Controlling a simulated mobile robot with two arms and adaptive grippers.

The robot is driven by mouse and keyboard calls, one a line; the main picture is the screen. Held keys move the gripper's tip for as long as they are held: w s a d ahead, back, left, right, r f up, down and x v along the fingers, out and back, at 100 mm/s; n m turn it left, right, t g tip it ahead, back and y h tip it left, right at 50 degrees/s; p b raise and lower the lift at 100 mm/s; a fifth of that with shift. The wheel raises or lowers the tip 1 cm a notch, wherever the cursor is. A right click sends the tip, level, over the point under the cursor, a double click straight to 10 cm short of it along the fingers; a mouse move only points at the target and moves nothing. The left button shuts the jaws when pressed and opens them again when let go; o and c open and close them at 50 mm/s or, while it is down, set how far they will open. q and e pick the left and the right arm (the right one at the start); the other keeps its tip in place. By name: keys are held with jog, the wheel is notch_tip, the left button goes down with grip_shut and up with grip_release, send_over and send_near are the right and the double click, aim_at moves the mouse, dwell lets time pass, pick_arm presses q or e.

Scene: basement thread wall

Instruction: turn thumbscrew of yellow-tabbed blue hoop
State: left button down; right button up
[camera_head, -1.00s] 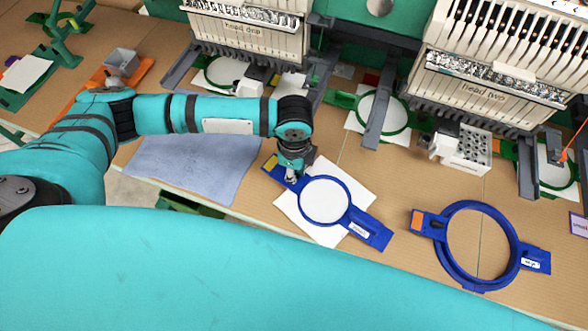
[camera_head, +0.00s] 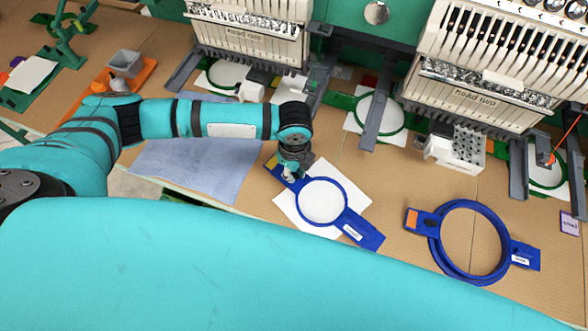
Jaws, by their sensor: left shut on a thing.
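The yellow-tabbed blue hoop (camera_head: 345,203) lies on the table with white fabric (camera_head: 321,202) inside its ring and spreading out around it. Its yellow tab (camera_head: 271,164) shows at the upper left end, partly behind my gripper. My left gripper (camera_head: 291,176) points down at the upper left side of the ring, where the thumbscrew would be. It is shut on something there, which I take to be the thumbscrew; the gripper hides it. My right gripper is not in view.
An orange-tabbed blue hoop (camera_head: 513,253) lies empty to the right. A blue-grey cloth (camera_head: 190,168) lies to the left. Embroidery heads one (camera_head: 252,30) and two (camera_head: 478,85) stand behind, with green hoops under them. A white block with holes (camera_head: 466,150) stands near head two.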

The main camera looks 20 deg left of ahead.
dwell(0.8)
pick_arm(q)
jog(key=c, duration=1.4)
grip_release()
jog(key=shift+o, duration=0.2)
jog(key=shift+r, duration=0.1)
notch_tip(320, 180, up, 12)
